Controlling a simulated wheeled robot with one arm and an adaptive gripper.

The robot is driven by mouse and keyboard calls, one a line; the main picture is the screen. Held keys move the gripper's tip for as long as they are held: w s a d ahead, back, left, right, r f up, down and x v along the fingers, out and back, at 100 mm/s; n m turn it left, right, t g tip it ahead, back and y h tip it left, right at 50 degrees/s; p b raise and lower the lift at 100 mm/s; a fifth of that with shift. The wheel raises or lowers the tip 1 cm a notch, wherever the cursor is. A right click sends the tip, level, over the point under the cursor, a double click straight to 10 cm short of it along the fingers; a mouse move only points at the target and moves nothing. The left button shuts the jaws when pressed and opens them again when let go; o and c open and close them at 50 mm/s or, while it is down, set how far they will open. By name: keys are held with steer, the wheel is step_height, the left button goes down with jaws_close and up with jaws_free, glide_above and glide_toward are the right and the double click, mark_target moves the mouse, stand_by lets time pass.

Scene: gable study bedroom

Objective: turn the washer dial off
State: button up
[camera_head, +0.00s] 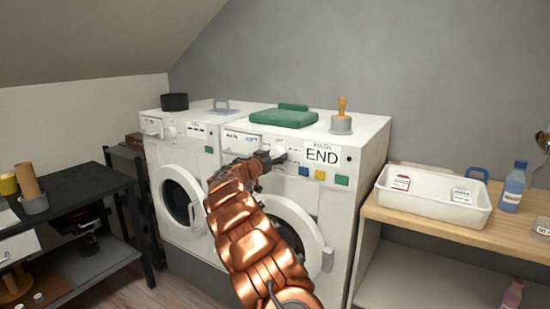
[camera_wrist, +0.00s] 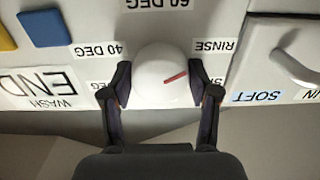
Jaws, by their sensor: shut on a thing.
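The washer (camera_head: 330,200) is the right of two white front-loaders. Its round white dial (camera_wrist: 160,72) has a red mark that points right and slightly up in the wrist view, towards the RINSE label (camera_wrist: 213,47). Labels reading 60 DEG (camera_wrist: 172,3) and 40 DEG (camera_wrist: 98,49) also ring the dial. The lower labels are partly hidden by my fingers, and I cannot read an OFF mark. My gripper (camera_wrist: 166,88) is shut on the dial, one finger on each side. In the head view my gripper (camera_head: 268,160) is at the washer's panel.
A WASH END sign (camera_head: 322,155) and coloured buttons (camera_head: 319,175) sit right of the dial. A drawer handle (camera_wrist: 300,68) is on its other side. A white tray (camera_head: 425,211) stands on the right bench.

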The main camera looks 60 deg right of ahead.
steer(key=shift+c, duration=1.1)
steer(key=shift+f+n+b, duration=0.15)
steer(key=shift+n+b, duration=0.15)
steer(key=shift+b, duration=0.2)
